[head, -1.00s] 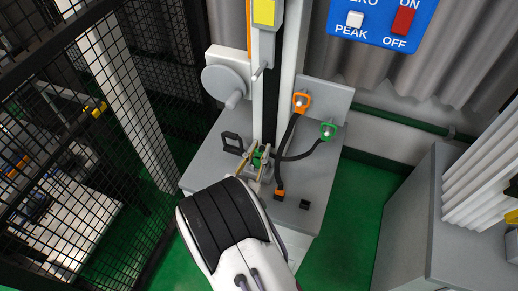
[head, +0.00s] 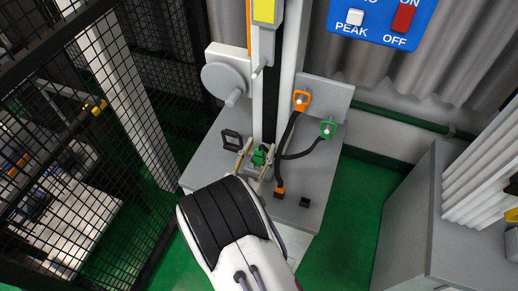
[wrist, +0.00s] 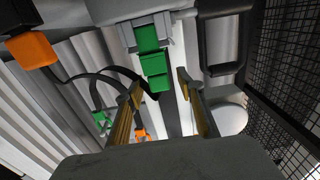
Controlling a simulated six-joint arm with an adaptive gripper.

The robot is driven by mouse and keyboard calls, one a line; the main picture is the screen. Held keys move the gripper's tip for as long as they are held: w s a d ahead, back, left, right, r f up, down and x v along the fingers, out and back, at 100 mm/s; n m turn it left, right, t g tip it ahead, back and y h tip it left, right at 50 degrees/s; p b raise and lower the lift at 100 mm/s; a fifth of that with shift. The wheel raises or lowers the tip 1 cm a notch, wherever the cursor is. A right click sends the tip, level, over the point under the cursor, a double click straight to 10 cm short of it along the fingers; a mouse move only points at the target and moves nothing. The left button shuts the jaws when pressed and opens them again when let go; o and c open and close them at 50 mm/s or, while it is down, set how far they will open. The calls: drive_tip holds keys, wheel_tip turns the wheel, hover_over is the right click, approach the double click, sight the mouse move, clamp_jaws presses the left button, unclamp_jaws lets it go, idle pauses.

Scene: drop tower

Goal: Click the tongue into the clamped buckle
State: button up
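The grey clamp (head: 254,172) stands on the base plate at the foot of the tower; it also shows in the wrist view (wrist: 164,32). A green buckle block (wrist: 149,38) sits in it. A second green piece, seemingly the tongue (wrist: 155,72), lines up end to end with that block, close to or touching it; a black strap runs to it. I cannot tell whether it is fully seated. In the head view the green parts (head: 259,156) look like one patch. My gripper (wrist: 160,84) is open, its fingers on either side of the green tongue with gaps visible.
An orange buckle end (head: 279,192) lies right of the clamp. Orange (head: 301,101) and green (head: 327,130) handles hang on a grey panel at right. A black frame (head: 231,140) stands left of the clamp. The tower column rises behind. Mesh fencing (head: 100,90) is at left.

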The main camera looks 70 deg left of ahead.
drive_tip(key=shift+s+d, duration=0.1)
drive_tip(key=shift+s, duration=0.05)
drive_tip(key=v, duration=1.1)
drive_tip(key=shift+s+d, duration=0.2)
drive_tip(key=shift+d, duration=0.05)
drive_tip(key=shift+a+r, duration=0.1)
idle(0.9)
